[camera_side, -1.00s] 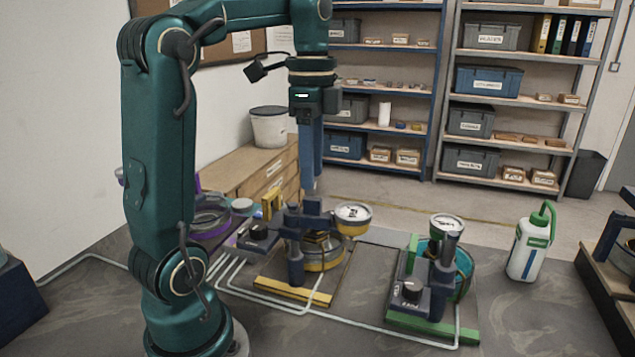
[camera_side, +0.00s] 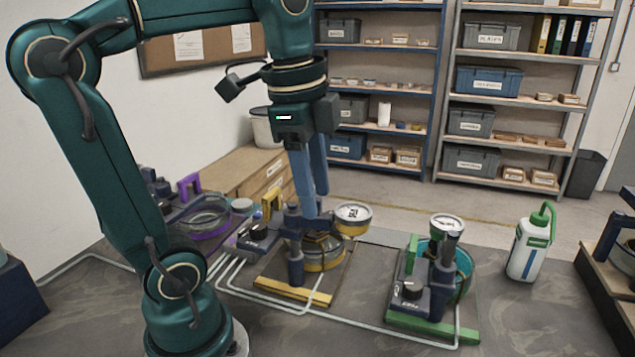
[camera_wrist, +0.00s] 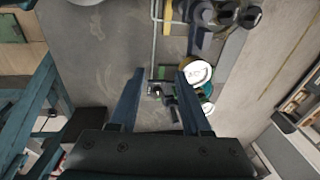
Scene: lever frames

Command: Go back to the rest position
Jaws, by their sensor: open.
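My gripper (camera_side: 313,212) is open and empty in the side view, with its two long blue fingers pointing down. It hangs above or in front of the yellow lever station (camera_side: 293,283); the exact gap cannot be told. In the wrist view my gripper's fingers (camera_wrist: 160,78) stand apart with nothing held between them. The green lever station (camera_side: 432,278) stands to the right with its gauge (camera_side: 447,225). The purple lever station (camera_side: 203,220) stands to the left, partly behind my arm.
A white bottle with a green spout (camera_side: 528,245) stands on the table right of the green station. Pale pipes (camera_side: 375,324) run along the table front. A wooden cabinet (camera_side: 250,170) and shelves (camera_side: 487,95) stand behind. A dark fixture (camera_side: 618,245) is at the right edge.

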